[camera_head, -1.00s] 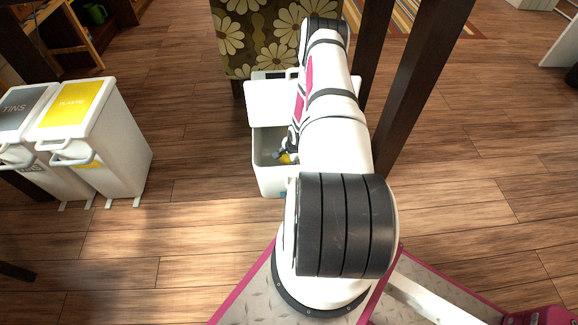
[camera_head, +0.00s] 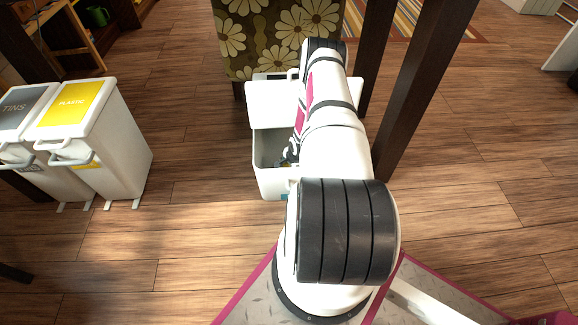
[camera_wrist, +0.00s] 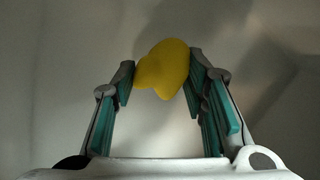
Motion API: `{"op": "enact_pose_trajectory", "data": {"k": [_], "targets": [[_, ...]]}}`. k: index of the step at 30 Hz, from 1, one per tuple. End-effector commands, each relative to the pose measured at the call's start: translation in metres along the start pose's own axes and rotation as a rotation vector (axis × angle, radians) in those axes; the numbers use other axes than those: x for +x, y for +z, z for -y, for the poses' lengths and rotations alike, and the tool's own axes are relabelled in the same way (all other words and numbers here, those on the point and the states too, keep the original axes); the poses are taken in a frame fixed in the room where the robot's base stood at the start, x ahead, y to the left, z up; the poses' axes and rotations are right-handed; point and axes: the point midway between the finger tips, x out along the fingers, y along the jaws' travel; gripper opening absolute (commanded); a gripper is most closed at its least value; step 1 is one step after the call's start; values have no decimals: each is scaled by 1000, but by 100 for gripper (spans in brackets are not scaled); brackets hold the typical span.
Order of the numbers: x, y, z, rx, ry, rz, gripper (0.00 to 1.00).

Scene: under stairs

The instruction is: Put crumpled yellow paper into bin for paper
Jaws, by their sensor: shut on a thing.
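The crumpled yellow paper (camera_wrist: 166,67) is a smooth-looking yellow lump between the two teal-padded fingers of my gripper (camera_wrist: 158,80) in the wrist view. The fingers are shut on it. Pale walls surround it there. In the head view, my gripper (camera_head: 288,157) reaches down inside an open white bin (camera_head: 268,184) with its lid (camera_head: 274,106) raised. My arm covers the bin's right part. The paper is almost wholly hidden in the head view. The bin's label cannot be read; only a bit of teal shows low on its front.
A plastic bin (camera_head: 128,150) with a yellow lid label and a tins bin (camera_head: 14,148) with a grey label stand at the left. A floral panel (camera_head: 265,40) is behind the open bin. A dark post (camera_head: 415,90) rises right of my arm. Wood floor lies clear around.

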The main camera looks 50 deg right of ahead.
Motion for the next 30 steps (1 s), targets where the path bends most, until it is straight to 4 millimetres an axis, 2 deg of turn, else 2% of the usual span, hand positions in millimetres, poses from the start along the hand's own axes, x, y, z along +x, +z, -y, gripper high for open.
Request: {"op": "enact_pose_trajectory", "data": {"k": [2,3,5,14,19,30], "targets": [[0,0,0,0,0,0,0],[0,0,0,1,0,0,46],[0,0,0,1,0,0,60],[0,0,0,1,0,0,60],[-10,0,4,0,-1,0,60],[-87,0,6,3,0,0,60]]}}
